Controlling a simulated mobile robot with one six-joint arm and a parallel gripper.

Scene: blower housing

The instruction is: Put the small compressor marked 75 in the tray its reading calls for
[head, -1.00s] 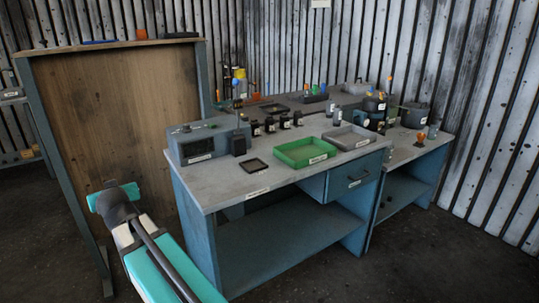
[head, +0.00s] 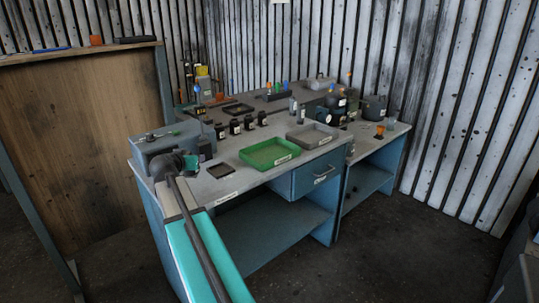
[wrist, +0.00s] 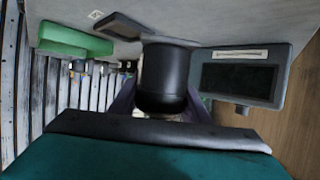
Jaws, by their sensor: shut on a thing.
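My gripper (wrist: 160,108) is shut on a black cylindrical compressor (wrist: 165,72), seen close up in the wrist view. No number is readable on it. In the head view my gripper (head: 188,166) is at the bench's left front corner, in front of the grey instrument box (head: 160,140); the held compressor cannot be made out there. The box shows its dark screen to the right of the compressor in the wrist view (wrist: 237,80). A green tray (head: 270,165) and a grey tray (head: 312,146) lie on the bench to the right, both seemingly empty, their labels unreadable.
A small dark square pad (head: 220,170) lies between the box and the green tray. Several black compressors (head: 235,127) stand in a row behind. Larger machines (head: 332,115) stand at the back right. A wooden panel (head: 75,150) stands left of the bench.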

